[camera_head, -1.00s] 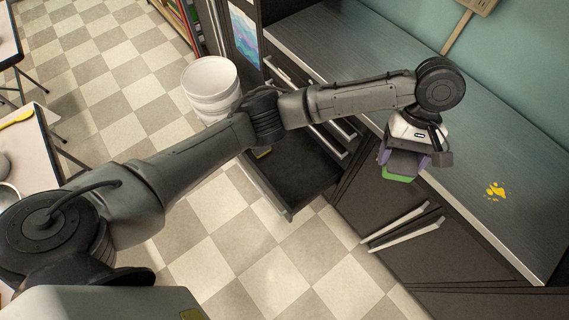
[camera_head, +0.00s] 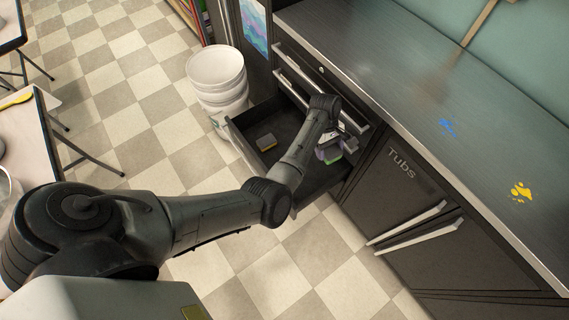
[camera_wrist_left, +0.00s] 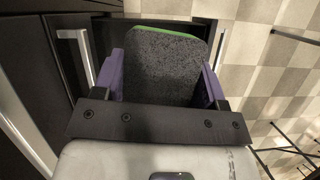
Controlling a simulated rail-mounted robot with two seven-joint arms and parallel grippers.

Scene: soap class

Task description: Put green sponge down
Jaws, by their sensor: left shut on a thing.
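The green sponge (camera_wrist_left: 165,65) fills the middle of the left wrist view, its dark grey speckled face toward the camera and a green edge at the far end. My left gripper (camera_wrist_left: 163,78) is shut on it, with a purple finger on each side. In the head view the left gripper (camera_head: 330,149) is over the right part of the open drawer (camera_head: 245,150), and a green bit of the sponge (camera_head: 333,160) shows below it. I cannot tell whether the sponge touches the drawer floor. My right gripper is not in view.
White stacked buckets (camera_head: 217,75) stand on the floor left of the drawer. The dark counter (camera_head: 400,60) has blue (camera_head: 447,126) and yellow (camera_head: 521,191) paint spots. Cabinet handles (camera_head: 408,222) stick out at the right.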

